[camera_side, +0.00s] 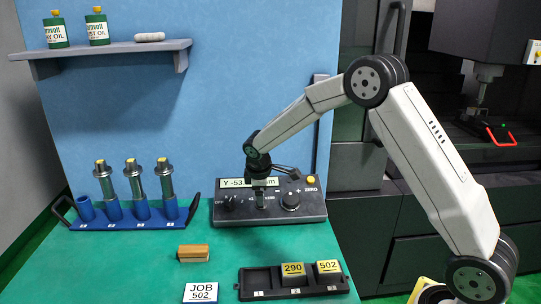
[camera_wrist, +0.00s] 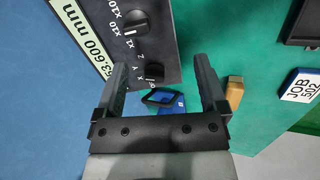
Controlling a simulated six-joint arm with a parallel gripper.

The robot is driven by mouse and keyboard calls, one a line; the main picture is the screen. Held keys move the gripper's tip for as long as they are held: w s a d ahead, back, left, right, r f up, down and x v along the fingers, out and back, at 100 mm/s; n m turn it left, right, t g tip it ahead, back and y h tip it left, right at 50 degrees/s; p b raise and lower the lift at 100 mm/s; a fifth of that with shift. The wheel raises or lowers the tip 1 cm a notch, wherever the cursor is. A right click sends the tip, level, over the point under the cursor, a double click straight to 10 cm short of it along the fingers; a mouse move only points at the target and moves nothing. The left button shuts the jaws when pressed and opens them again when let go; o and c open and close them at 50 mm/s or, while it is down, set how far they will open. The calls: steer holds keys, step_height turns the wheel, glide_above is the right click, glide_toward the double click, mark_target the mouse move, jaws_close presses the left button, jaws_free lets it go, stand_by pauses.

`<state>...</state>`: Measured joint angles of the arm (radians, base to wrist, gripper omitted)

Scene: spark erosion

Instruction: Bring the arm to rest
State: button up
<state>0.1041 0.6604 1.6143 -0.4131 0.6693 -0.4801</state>
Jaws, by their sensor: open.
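My gripper (camera_side: 262,197) is low over the middle of the dark control box (camera_side: 225,217) in the side view, fingers pointing down. In the wrist view my gripper (camera_wrist: 162,75) is open, and a black knob (camera_wrist: 154,72) shows between its fingers. I cannot tell whether the fingers touch the knob or the box. A second knob (camera_wrist: 135,20), with markings x1 and x10 beside it, lies beyond. The display (camera_wrist: 83,35) reads 53.600 mm in part; in the side view my gripper covers part of it.
A blue rack (camera_side: 125,223) with several holders stands left. A brown block (camera_side: 193,253), a JOB 502 card (camera_side: 201,293) and a black tray (camera_side: 255,282) with blocks 290 and 502 lie in front. A shelf (camera_side: 110,48) is above left; a machine (camera_side: 490,35) stands right.

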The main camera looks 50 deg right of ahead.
steer(key=s+a+m+y, duration=0.1)
steer(key=s+a+m, duration=0.3)
steer(key=s, duration=0.8)
steer(key=s+a+m+y, duration=0.2)
steer(key=s+a, duration=0.4)
steer(key=s, duration=0.7)
steer(key=shift+r+m, duration=0.35)
steer(key=shift+m, duration=0.55)
steer(key=shift+w, duration=0.1)
